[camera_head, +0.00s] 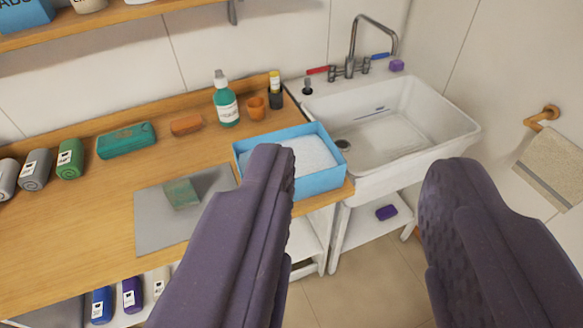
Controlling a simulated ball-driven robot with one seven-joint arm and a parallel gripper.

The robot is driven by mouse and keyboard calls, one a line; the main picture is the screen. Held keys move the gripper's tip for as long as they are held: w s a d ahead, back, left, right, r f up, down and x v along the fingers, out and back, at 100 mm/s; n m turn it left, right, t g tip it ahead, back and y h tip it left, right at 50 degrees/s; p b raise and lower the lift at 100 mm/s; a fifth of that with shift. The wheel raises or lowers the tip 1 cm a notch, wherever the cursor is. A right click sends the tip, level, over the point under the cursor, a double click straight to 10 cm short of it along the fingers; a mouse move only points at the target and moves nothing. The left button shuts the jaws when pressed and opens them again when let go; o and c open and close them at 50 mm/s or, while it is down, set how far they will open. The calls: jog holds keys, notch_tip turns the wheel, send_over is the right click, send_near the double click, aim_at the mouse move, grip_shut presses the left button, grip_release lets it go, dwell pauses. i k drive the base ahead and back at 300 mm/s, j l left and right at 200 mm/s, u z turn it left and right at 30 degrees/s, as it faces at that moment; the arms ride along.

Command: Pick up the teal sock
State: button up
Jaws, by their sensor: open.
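My gripper (360,160) is open in the foreground, its two purple fingers wide apart with nothing held between them. No item is plainly a sock. A small dull green-teal piece (182,194) lies on a grey mat (150,232) on the wooden counter, left of my left finger. A larger teal, block-shaped item (126,140) lies farther back on the counter, at the left. I cannot tell which of these, if either, is the sock. My left finger hides part of the counter and the mat's right side.
A blue tray (318,180) with a white inside sits at the counter's right end, beside a white sink (400,130) with a tall tap. A teal pump bottle (226,100), an orange cup (256,108) and rolled towels (70,158) stand along the back. A shelf is above.

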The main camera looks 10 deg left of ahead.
aim_at(181, 194)
jog(key=i+j+u, duration=0.15)
jog(key=i, duration=0.35)
jog(key=i+j+u, duration=0.15)
jog(key=i, duration=0.4)
jog(key=i+j+u, duration=0.15)
jog(key=i, duration=0.35)
jog(key=j, duration=0.1)
